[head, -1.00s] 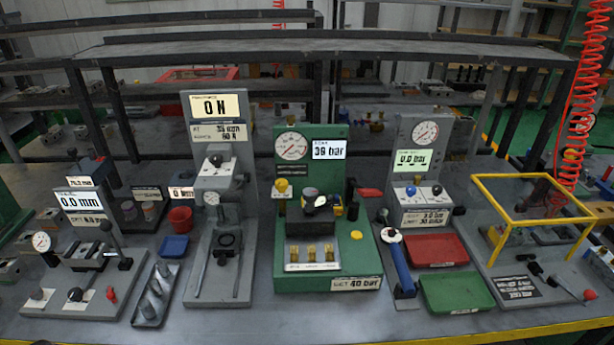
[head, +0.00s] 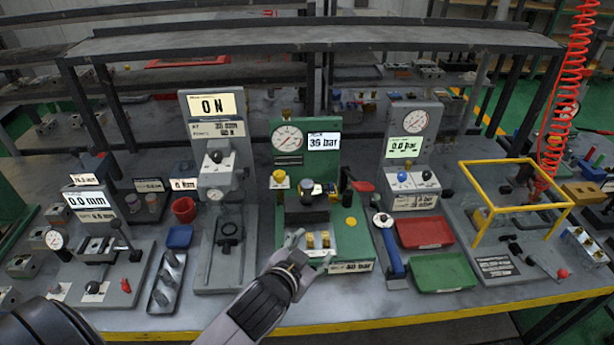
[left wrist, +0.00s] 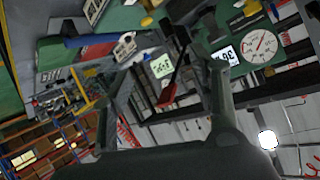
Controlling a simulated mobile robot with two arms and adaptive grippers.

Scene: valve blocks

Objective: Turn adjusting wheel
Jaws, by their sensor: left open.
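The green valve station (head: 262,240) stands mid-table with a round gauge (head: 287,138) and a display (head: 323,141) that reads about 36 bar. A dark valve block (head: 305,214) sits on it, with a small black knob (head: 307,187) on top and a yellow knob (head: 279,178) to its left. I cannot tell which part is the adjusting wheel. My left gripper (head: 312,252) is open and empty, over the station's front edge near the brass fittings. In the left wrist view, its fingers (left wrist: 164,80) are spread, with the gauge (left wrist: 260,43) to the right. My right gripper is not in view.
A grey press (head: 220,265) stands left of the station. A blue-handled tool (head: 391,250), a red tray (head: 424,232) and a green tray (head: 442,272) lie to the right. A yellow frame (head: 480,225) stands farther right. A shelf rail runs behind.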

